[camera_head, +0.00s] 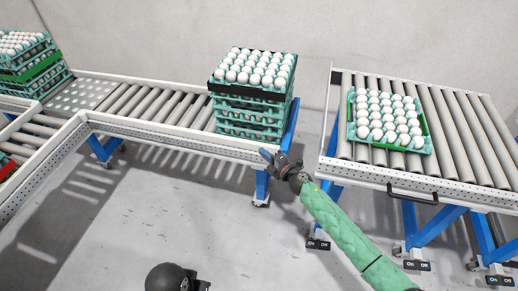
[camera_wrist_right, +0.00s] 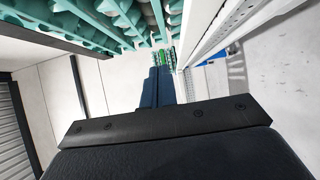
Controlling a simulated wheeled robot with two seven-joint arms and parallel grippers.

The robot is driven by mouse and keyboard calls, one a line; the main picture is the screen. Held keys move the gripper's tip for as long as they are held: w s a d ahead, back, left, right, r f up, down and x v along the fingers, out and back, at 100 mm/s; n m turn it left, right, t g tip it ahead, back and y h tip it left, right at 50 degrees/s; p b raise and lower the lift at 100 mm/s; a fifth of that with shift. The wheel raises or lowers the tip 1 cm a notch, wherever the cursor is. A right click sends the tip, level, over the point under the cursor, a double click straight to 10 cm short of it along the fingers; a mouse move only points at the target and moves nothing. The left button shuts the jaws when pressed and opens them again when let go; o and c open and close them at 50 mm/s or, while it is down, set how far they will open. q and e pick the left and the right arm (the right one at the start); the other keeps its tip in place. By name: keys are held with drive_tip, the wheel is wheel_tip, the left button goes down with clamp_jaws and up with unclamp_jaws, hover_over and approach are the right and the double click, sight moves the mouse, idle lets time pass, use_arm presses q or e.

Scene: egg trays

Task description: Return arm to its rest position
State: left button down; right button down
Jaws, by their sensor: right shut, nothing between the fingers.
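My right arm comes in from the lower right in its green sleeve. My right gripper (camera_head: 268,156) is at the near side of the middle conveyor, close to its right end and just below the stacked egg trays. In the right wrist view its blue fingers (camera_wrist_right: 157,88) are together with nothing between them. A stack of teal trays (camera_head: 250,118) with white eggs on top stands on that conveyor. Teal tray undersides or edges (camera_wrist_right: 88,25) fill the top of the wrist view. My left gripper is not in view.
A green-framed tray (camera_head: 351,127) of white eggs sits on the right conveyor (camera_head: 462,150). A gap separates it from the middle conveyor (camera_head: 185,142). Another egg stack (camera_head: 38,68) stands at far left. The grey floor (camera_head: 130,215) in front is mostly clear.

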drive_tip(key=s+d+f+m+g+h, duration=0.1)
drive_tip(key=s+d+m+h, duration=0.45)
drive_tip(key=s+m, duration=0.45)
drive_tip(key=s+d+f+m+g+h, duration=0.15)
drive_tip(key=s+d+m+h, duration=0.25)
drive_tip(key=s+m+h, duration=0.45)
drive_tip(key=s+r+m+g+y, duration=0.2)
drive_tip(key=s+g, duration=0.8)
drive_tip(key=s, duration=1.9)
drive_tip(key=m+y, duration=0.2)
drive_tip(key=m, duration=0.1)
drive_tip(key=shift+s+a, duration=0.25)
drive_tip(key=shift+s, duration=0.1)
